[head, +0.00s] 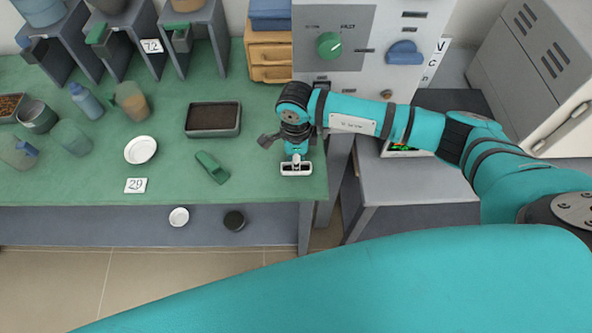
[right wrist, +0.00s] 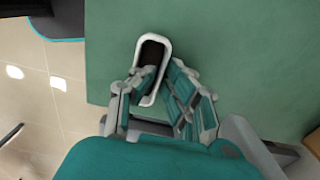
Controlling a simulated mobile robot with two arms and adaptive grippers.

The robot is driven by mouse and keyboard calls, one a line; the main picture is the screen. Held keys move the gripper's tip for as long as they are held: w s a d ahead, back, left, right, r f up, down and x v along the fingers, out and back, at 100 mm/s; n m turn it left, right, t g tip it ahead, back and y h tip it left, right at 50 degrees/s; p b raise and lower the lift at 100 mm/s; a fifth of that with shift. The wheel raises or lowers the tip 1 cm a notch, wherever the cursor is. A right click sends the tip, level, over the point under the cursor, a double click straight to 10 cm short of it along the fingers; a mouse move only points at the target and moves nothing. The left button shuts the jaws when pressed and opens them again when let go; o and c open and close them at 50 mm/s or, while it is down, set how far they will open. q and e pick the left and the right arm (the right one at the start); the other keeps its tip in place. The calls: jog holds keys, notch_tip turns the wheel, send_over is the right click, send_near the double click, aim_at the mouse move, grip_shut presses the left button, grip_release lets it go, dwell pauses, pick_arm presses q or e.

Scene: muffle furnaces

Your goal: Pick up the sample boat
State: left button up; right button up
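The sample boat (head: 297,173) is a small white-rimmed, long open vessel with a dark inside. It lies on the green bench top near the front right corner. In the right wrist view the boat (right wrist: 153,37) points away from me, with its near end between and behind the fingers. My right gripper (head: 296,155) is over the boat from above. In the right wrist view its fingers (right wrist: 163,73) are apart, one overlapping the boat's near part and the other beside its right wall. I cannot tell whether they touch it. My left gripper is not in view.
A dark-filled tray (head: 213,133) and a green scoop-like object (head: 211,167) lie left of the boat. A white dish (head: 141,150) and a "29" card (head: 136,185) are farther left. The furnace (head: 372,45) stands behind right. The bench's front edge is close to the boat.

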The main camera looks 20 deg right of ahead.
jog(key=shift+r, duration=0.1)
jog(key=shift+c, duration=0.2)
grip_shut()
jog(key=shift+w+r, duration=0.1)
jog(key=shift+r, duration=0.45)
notch_tip(320, 180, up, 2)
jog(key=shift+r+b, duration=0.1)
jog(key=shift+b, duration=0.7)
jog(key=s+a+r+b, duration=0.1)
jog(key=s+b, duration=0.2)
jog(key=s, duration=1.3)
jog(key=shift+r+b, duration=0.35)
jog(key=shift+r, duration=0.05)
